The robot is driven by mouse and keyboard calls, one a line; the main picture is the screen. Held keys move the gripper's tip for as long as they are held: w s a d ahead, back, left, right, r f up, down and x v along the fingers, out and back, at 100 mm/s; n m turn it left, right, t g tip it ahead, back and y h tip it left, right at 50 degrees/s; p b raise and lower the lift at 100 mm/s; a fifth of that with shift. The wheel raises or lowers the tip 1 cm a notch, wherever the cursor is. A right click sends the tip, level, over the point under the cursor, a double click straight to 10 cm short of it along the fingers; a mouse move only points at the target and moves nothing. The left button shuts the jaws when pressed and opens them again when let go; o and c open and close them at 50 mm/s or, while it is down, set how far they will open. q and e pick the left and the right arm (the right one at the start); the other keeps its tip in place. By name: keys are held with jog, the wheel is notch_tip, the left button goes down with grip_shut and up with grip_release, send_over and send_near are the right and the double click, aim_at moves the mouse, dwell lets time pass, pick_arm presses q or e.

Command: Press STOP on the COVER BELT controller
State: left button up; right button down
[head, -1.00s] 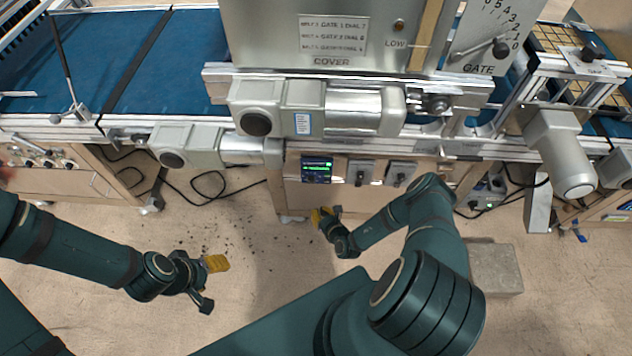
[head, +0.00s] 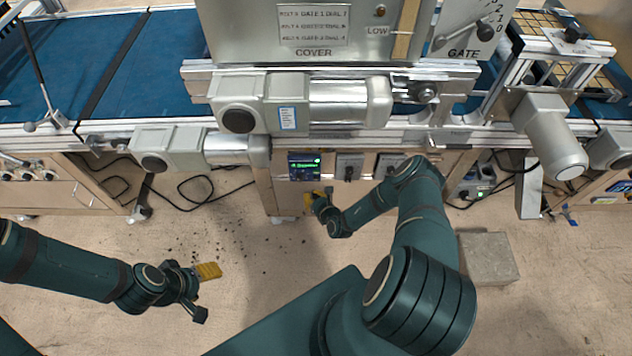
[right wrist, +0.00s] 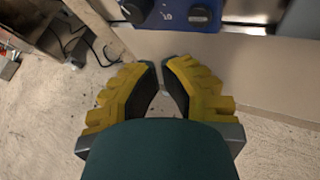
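In the head view a small dark controller with a lit green and blue display (head: 304,166) sits on the wooden panel below the cover motor. Two grey switch boxes stand to its right, the nearer (head: 349,167) and the farther (head: 389,165). I cannot read a COVER BELT label or make out a STOP button. My right gripper (head: 318,193) is just below the display, empty, its yellow fingers apart. In the right wrist view its fingertips (right wrist: 162,62) point below a blue panel with black knobs (right wrist: 172,14). My left gripper (head: 209,271) is low over the floor, away from the controller; its finger gap does not show.
The conveyor's metal rail (head: 300,140) and cover motor (head: 345,101) overhang the panel. A grey block (head: 487,258) stands on the floor at the right. The floor between the grippers is open, with dark specks.

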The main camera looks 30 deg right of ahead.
aim_at(307, 180)
jog(key=shift+w+d+b, duration=0.25)
jog(key=shift+w+d, duration=0.15)
jog(key=shift+w, duration=0.25)
jog(key=shift+w+d+b, duration=0.2)
jog(key=shift+w+d, duration=0.2)
jog(key=shift+w, duration=0.25)
jog(key=shift+w+d, duration=0.1)
dwell(0.5)
jog(key=shift+w+d, duration=0.15)
jog(key=shift+w, duration=0.1)
jog(key=shift+w+d+b, duration=0.2)
jog(key=shift+w+b, duration=0.1)
jog(key=shift+w, duration=0.05)
dwell(0.9)
jog(key=shift+s, duration=0.1)
jog(key=shift+s+a+p, duration=0.45)
jog(key=shift+s+p, duration=0.1)
jog(key=shift+s, duration=0.05)
